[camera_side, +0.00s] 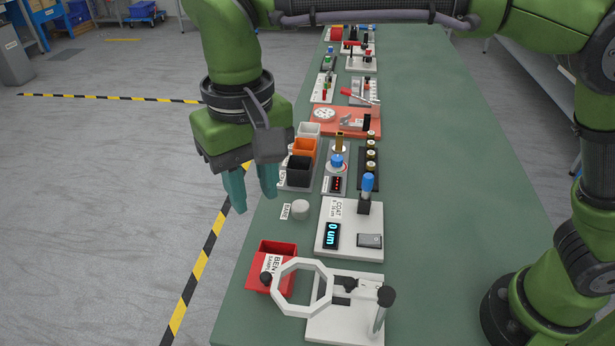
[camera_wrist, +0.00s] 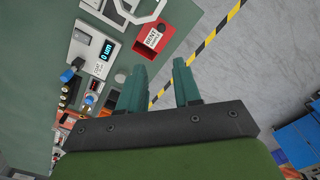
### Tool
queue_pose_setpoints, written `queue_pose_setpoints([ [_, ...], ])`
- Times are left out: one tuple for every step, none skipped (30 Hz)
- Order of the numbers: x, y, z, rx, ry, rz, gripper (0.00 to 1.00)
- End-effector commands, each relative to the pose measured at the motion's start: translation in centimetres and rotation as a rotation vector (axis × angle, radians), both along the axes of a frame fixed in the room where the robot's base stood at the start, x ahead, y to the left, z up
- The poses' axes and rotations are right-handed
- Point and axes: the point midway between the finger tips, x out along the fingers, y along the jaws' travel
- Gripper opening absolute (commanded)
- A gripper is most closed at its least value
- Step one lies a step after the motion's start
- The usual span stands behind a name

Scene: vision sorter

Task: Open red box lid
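The red box (camera_side: 276,250) stands near the front left edge of the green table, with a white label on it. It also shows in the wrist view (camera_wrist: 141,48), at the top middle.
A white octagonal ring (camera_side: 286,306) on a stand is right beside the box, partly overlapping it in view. Behind are a white gauge with a blue display (camera_side: 332,234), a small white knob (camera_side: 300,209) and a black bin (camera_side: 298,172). The table's right side is clear.

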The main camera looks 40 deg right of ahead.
Motion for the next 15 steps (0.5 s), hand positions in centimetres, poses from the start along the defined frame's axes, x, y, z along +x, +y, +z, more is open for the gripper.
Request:
queue_pose_setpoints([
  [1.6,-1.1,-1.1,-0.016,0.014,-0.042,0.25],
  [2.7,-1.8,-1.9,-0.021,0.033,-0.077,0.20],
  [4.2,-2.7,-3.1,-0.020,0.070,-0.137,0.14],
  [5.3,-3.5,-4.0,-0.016,0.103,-0.188,0.09],
  [6.3,-4.2,-4.8,-0.006,0.138,-0.240,0.05],
  [7.5,-5.0,-5.7,0.007,0.184,-0.307,0.00],
  [8.2,-5.4,-6.4,0.020,0.217,-0.352,0.00],
  [8.8,-5.8,-6.8,0.034,0.251,-0.394,0.00],
  [9.4,-6.1,-7.3,0.052,0.288,-0.442,0.00],
  [9.6,-6.1,-7.5,0.067,0.315,-0.470,0.00],
  [9.7,-6.0,-7.5,0.079,0.334,-0.489,0.00],
  [9.6,-5.5,-7.4,0.095,0.355,-0.502,0.00],
  [9.3,-5.2,-7.2,0.103,0.366,-0.506,0.00],
  [9.1,-5.0,-7.3,0.105,0.371,-0.509,0.00],
  [8.9,-5.0,-7.7,0.102,0.373,-0.510,0.00],
])
